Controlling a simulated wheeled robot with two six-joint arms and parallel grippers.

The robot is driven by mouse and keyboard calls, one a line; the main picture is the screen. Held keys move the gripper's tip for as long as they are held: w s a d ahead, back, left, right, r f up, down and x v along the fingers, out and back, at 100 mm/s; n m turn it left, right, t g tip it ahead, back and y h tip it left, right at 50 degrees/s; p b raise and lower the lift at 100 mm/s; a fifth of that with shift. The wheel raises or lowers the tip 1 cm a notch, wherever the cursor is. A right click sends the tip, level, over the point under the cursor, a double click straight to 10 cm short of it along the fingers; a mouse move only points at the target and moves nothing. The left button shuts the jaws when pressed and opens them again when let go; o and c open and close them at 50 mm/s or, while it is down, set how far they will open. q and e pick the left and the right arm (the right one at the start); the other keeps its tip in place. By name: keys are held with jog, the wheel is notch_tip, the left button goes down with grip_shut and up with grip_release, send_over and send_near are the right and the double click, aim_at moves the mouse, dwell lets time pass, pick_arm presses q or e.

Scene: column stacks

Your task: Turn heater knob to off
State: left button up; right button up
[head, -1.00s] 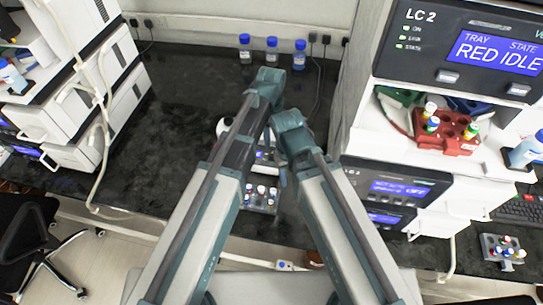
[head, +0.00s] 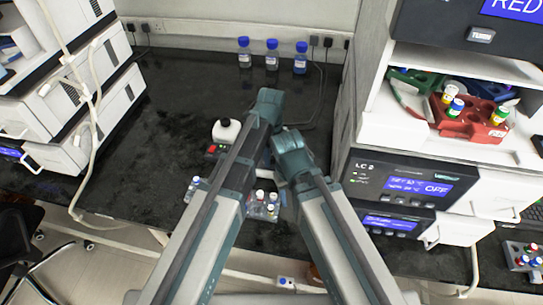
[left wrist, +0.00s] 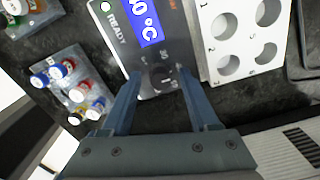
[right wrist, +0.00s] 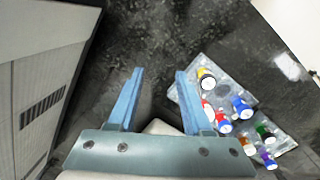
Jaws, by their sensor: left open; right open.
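The heater (left wrist: 150,60) shows in the left wrist view as a grey panel with a blue display ending in "0 °C" and a lit READY lamp. Its dark round knob (left wrist: 162,77) lies below the display. My left gripper (left wrist: 158,83) is open, with its blue fingers to either side of the knob in the picture. I cannot tell whether they touch it or where the knob points. My right gripper (right wrist: 160,75) is open and empty over the dark bench. In the head view my arms hide the knob and most of the heater.
A vial rack (left wrist: 75,75) lies left of the heater and a white plate with numbered holes (left wrist: 238,40) right of it. Another vial rack (right wrist: 235,110) lies beside my right gripper. The LC 2 unit (head: 400,185) stands at the right. Bench behind is clear before the blue-capped bottles (head: 271,58).

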pick_arm(q)
jog(key=shift+c, duration=0.2)
grip_shut()
jog(key=n, duration=0.5)
jog(key=shift+n, duration=0.4)
jog(key=n, duration=0.6)
jog(key=shift+s, duration=0.1)
jog(key=n, duration=0.6)
jog(key=shift+n, duration=0.4)
jog(key=n, duration=0.5)
jog(key=shift+d, duration=0.1)
jog(key=shift+n, duration=0.3)
